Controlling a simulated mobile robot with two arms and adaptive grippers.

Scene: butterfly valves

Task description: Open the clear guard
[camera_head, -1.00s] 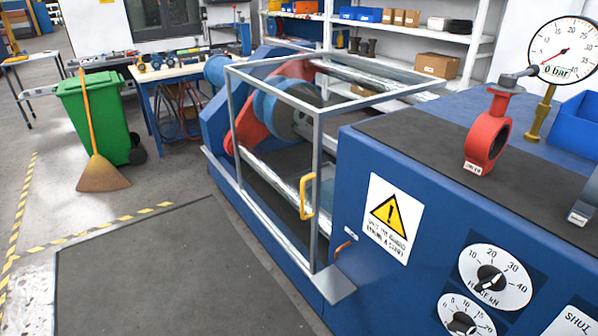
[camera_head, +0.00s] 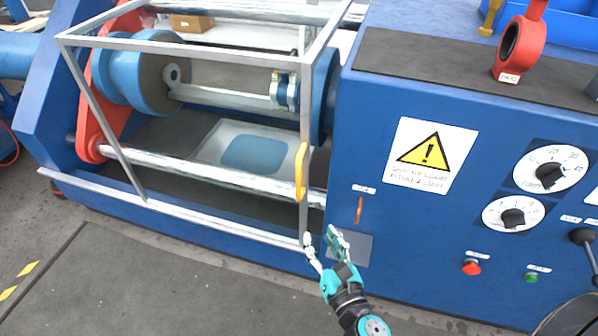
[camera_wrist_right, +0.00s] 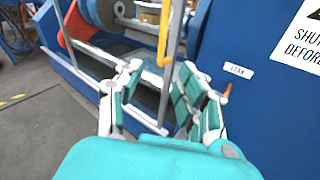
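The clear guard is a grey box frame (camera_head: 82,41) with see-through panes, standing shut over the machine's open bay. Its yellow handle (camera_head: 300,172) is on the front right upright. The handle also shows at the top of the right wrist view (camera_wrist_right: 165,32), beyond the fingers. My right gripper (camera_head: 321,237) is open and empty, just below the handle near the foot of that upright. In the right wrist view its fingers (camera_wrist_right: 160,84) are spread, with the upright (camera_wrist_right: 170,75) showing between them. I cannot tell whether they touch it. My left gripper is not in view.
Right of the guard is a blue cabinet (camera_head: 440,240) with a warning sign (camera_head: 430,155), dials (camera_head: 548,172), a red button (camera_head: 472,267) and a small orange lever (camera_head: 359,209). A red valve (camera_head: 522,42) stands on top. Dark floor mat (camera_head: 130,285) lies clear in front.

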